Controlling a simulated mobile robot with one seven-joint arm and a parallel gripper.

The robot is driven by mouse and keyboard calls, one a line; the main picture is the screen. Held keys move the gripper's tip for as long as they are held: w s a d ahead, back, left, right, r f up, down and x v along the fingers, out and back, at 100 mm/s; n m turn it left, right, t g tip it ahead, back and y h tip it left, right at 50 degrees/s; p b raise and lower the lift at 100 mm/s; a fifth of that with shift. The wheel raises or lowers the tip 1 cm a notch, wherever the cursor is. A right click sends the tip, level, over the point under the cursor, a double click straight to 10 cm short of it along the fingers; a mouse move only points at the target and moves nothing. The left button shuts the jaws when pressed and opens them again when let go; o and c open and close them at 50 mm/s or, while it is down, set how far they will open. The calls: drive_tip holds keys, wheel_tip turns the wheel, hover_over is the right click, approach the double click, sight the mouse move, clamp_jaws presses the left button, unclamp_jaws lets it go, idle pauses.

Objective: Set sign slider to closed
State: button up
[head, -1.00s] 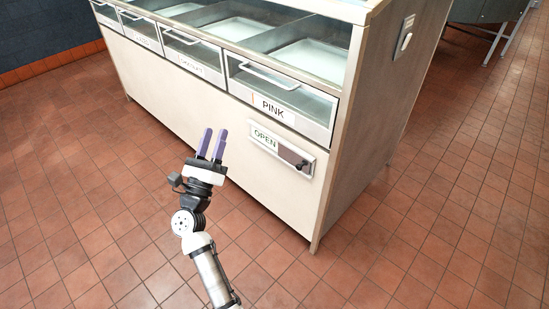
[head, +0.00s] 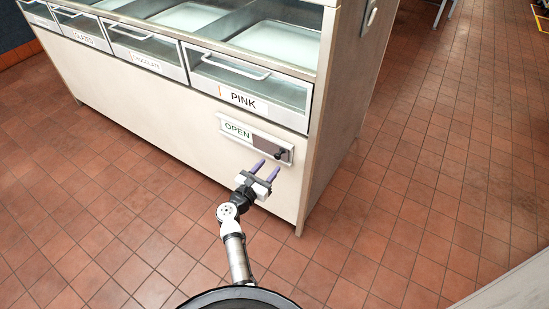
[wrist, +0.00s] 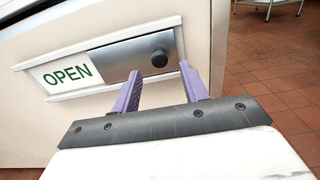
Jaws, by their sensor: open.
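The sign slider (head: 268,147) is a grey plate in a white frame on the front of the counter, below the PINK drawer. The word OPEN (head: 237,131) shows in green at its left. A dark round knob (head: 280,154) sits at the plate's right end. The wrist view also shows the slider plate (wrist: 122,60), the OPEN lettering (wrist: 67,75) and the knob (wrist: 159,58). My gripper (head: 268,170) is open and empty, just below and in front of the knob. In the wrist view its purple fingers (wrist: 160,80) stand apart on either side below the knob, not gripping it.
The counter (head: 170,110) has several glass-fronted drawers with bar handles, among them the PINK drawer (head: 245,82) above the slider. Open tiled floor (head: 410,190) lies to the right and in front. A pale surface (head: 510,285) enters at the lower right.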

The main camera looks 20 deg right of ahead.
sight(276, 157)
drive_tip(key=x, duration=0.5)
clamp_jaws()
drive_tip(key=shift+w, duration=0.1)
